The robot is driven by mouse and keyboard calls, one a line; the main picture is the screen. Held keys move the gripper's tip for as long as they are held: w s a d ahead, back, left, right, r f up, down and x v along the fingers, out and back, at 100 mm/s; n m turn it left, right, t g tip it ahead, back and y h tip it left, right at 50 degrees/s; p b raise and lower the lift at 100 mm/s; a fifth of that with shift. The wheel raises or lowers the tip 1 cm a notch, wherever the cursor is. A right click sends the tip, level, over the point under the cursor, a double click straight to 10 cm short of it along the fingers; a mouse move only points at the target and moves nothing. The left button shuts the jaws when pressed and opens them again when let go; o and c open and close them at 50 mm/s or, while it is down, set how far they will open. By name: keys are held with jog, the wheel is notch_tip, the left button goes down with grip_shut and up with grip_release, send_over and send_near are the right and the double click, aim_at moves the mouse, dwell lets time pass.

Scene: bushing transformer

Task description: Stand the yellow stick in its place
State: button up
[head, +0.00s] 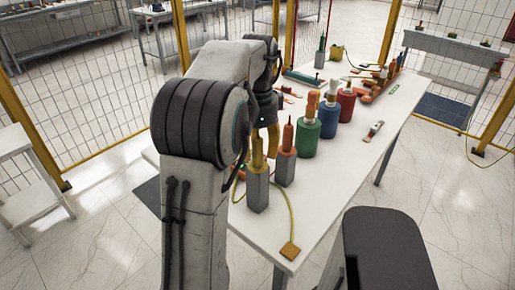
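The yellow stick (257,152) shows upright at the near part of the white table, at the top of a grey square block (257,190). I cannot tell whether it is fully seated in the block. My gripper (264,128) is right at or just behind the stick's upper part, below my arm's wrist. The fingers are small and partly hidden, so I cannot tell whether they are open or shut on the stick. An orange-red stick (287,136) stands upright in a second grey block (285,169) just to the right.
Green (308,141), blue (328,120) and red (346,107) bottle-like pieces stand behind to the right. A yellow cable (291,215) runs to a small tan plate (290,250) at the table's (345,190) near edge. The table's right side is mostly clear. Mesh fencing surrounds the area.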

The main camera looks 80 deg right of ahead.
jog(key=shift+r, duration=5.95)
